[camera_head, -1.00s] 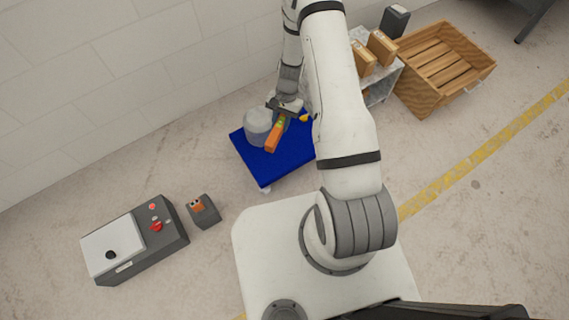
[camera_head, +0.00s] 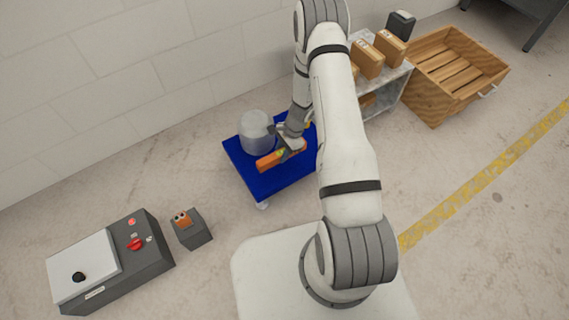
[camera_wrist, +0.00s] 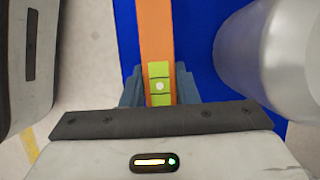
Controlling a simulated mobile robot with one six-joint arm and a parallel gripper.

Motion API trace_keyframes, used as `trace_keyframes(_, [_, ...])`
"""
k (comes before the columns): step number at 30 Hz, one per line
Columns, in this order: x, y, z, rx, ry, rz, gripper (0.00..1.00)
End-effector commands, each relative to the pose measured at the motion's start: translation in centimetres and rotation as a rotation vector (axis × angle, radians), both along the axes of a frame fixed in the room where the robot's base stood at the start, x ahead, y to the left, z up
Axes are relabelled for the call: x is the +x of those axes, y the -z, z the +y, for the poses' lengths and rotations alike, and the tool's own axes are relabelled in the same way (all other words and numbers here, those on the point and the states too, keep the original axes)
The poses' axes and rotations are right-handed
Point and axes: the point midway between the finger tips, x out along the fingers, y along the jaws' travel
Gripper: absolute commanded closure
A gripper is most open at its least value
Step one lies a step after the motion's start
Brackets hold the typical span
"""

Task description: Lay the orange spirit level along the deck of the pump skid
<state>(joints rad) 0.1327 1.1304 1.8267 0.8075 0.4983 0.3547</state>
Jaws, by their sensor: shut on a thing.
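The orange spirit level (camera_head: 268,162) is gripped in my gripper (camera_head: 291,143) over the blue deck of the pump skid (camera_head: 283,180), in front of a grey cylinder (camera_head: 257,132). In the wrist view the level (camera_wrist: 155,35) runs up the picture from between the fingers, with its yellow-green vial section at the jaws (camera_wrist: 160,88). The blue deck (camera_wrist: 195,60) shows behind it and the cylinder (camera_wrist: 275,60) stands close on its right, apart from it. I cannot tell whether the level touches the deck. My arm hides the deck's right end.
A shelf with several cardboard boxes (camera_head: 368,60) and a wooden crate (camera_head: 455,68) stand at the back right. A control box with a red knob (camera_head: 115,260) and a small dark box with an orange top (camera_head: 191,229) are on the floor at left. The floor before the skid is clear.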

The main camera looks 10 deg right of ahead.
Motion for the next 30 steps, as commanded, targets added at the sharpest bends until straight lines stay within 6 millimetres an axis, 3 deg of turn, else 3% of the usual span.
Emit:
trace_keyframes(1, [0.0, 1.4, 0.0, 0.001, 0.0, 0.001, 1.0])
trace_keyframes(12, [0.0, 5.7, 0.1, 0.001, -0.003, 0.001, 1.0])
trace_keyframes(23, [0.0, 6.0, 0.1, 0.001, -0.004, 0.0, 1.0])
trace_keyframes(24, [0.0, 6.0, 0.1, 0.001, -0.004, 0.0, 0.72])
trace_keyframes(30, [0.0, 5.9, 0.1, 0.0, -0.004, -0.001, 0.56])
